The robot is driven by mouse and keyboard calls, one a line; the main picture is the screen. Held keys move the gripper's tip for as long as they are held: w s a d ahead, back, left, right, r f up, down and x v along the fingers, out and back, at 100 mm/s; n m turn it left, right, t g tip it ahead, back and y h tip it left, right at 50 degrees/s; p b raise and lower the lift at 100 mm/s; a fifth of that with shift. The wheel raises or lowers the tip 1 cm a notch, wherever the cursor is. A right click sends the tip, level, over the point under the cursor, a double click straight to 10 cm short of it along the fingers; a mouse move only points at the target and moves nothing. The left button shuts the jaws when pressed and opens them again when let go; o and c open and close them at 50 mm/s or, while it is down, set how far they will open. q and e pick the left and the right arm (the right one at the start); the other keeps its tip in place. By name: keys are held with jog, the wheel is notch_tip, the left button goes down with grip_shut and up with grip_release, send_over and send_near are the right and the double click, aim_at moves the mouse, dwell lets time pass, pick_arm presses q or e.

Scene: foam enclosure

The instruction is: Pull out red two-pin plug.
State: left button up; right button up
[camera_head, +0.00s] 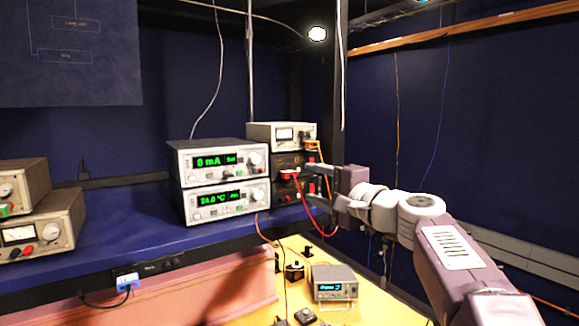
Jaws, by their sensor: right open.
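The red two-pin plug (288,174) sits at the front of the dark middle unit in the instrument stack at the back of the blue bench. Its red cable (309,218) hangs in a loop in front of the stack. My right gripper (320,184) comes in from the right with its fingers pointing left towards the plug. It is open, with nothing visible held between the fingers. The upper finger's tip is close to the plug in the picture; I cannot tell whether they touch. My left gripper is not in view.
An orange plug (312,145) with an orange cable is just above. Two meters with green displays (218,160) stand left of the stack. A yellow surface (350,311) below holds a small display unit (334,284). The blue bench top (125,222) has free room at left.

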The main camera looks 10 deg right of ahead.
aim_at(295, 176)
jog(key=p+x, duration=0.2)
jog(key=x, duration=0.6)
jog(key=shift+d+f+p, duration=0.1)
jog(key=shift+f+p, duration=0.05)
jog(key=shift+p, duration=0.25)
jog(key=shift+w+a, duration=0.25)
jog(key=shift+w, duration=0.3)
dwell(0.7)
grip_shut()
